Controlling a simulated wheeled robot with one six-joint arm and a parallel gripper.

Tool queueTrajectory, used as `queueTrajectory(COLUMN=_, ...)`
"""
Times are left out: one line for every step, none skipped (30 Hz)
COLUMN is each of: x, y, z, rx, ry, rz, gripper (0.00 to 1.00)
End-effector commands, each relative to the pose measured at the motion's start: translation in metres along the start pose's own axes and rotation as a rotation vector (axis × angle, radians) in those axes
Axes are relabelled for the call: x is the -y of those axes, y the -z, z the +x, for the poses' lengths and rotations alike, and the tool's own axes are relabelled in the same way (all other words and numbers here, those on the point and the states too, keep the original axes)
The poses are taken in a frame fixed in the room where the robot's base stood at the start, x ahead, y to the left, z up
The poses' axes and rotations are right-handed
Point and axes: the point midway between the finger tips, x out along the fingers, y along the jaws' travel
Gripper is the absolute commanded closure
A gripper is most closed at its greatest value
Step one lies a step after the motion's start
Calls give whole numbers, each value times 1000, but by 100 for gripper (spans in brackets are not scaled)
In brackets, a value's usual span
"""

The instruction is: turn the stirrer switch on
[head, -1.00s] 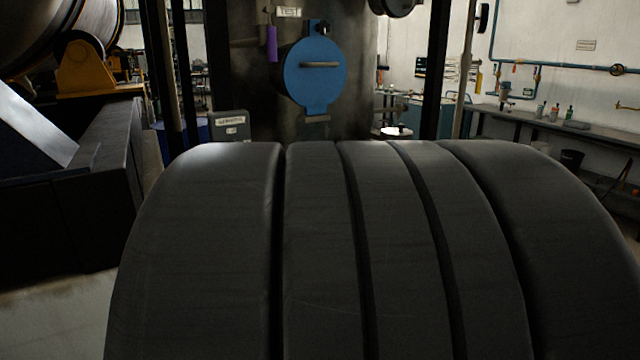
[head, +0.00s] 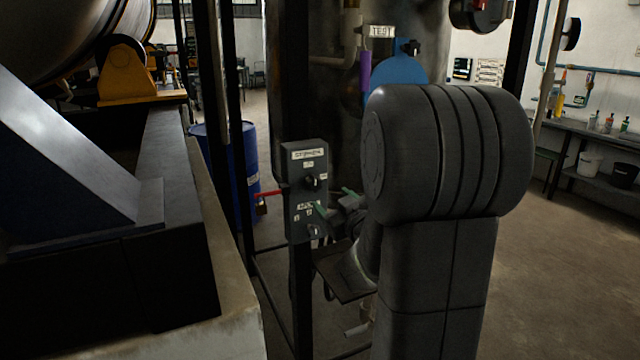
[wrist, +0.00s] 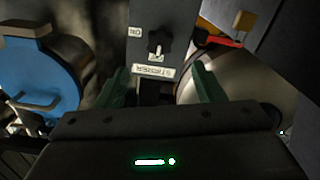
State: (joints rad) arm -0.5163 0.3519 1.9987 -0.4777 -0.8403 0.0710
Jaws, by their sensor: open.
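The grey stirrer switch box (head: 318,205) stands on a dark post in the head view. A nameplate (head: 308,154) is at its top, and the black stirrer knob (head: 312,182) sits below. In the wrist view the box appears upside down, with the knob (wrist: 158,43) above the STIRRER plate (wrist: 152,70) and an ON label (wrist: 135,32) at its left. A light mark on the knob points roughly toward the plate. My gripper (wrist: 161,86) is open and empty, its green fingers apart on either side of the plate. In the head view my gripper (head: 335,201) is in front of the box's lower right.
A second control (head: 313,231) is low on the box. A red lever (head: 270,194) sticks out left of the box, before a blue drum (head: 247,170). A blue round hatch (head: 398,78) is behind my arm. Open floor (head: 560,270) lies at the right.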

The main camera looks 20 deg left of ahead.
Motion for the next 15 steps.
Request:
queueTrajectory(x=0, y=2, z=12, rx=1, ry=3, rz=0, gripper=38)
queueTrajectory(x=1, y=1, z=18, rx=2, ry=2, rz=1, gripper=38)
queueTrajectory(x=0, y=2, z=26, rx=0, ry=1, rz=0, gripper=38)
queueTrajectory(x=0, y=1, z=32, rx=1, ry=2, rz=0, gripper=38)
queueTrajectory(x=0, y=2, z=38, rx=1, ry=2, rz=0, gripper=38)
queueTrajectory(x=0, y=1, z=45, rx=2, ry=1, rz=1, gripper=38)
queueTrajectory(x=0, y=1, z=51, rx=2, ry=0, rz=1, gripper=38)
queueTrajectory(x=0, y=1, z=56, rx=2, ry=0, rz=1, gripper=38)
queueTrajectory(x=0, y=1, z=63, rx=2, ry=1, rz=0, gripper=38)
queueTrajectory(x=0, y=1, z=68, rx=2, ry=1, rz=0, gripper=38)
queueTrajectory(x=0, y=1, z=72, rx=1, ry=0, rz=0, gripper=38)
queueTrajectory(x=0, y=1, z=77, rx=1, ry=0, rz=0, gripper=38)
queueTrajectory(x=0, y=1, z=80, rx=2, ry=-1, rz=0, gripper=38)
queueTrajectory(x=-1, y=1, z=84, rx=1, ry=-1, rz=0, gripper=38)
queueTrajectory(x=-1, y=1, z=87, rx=1, ry=-2, rz=0, gripper=38)
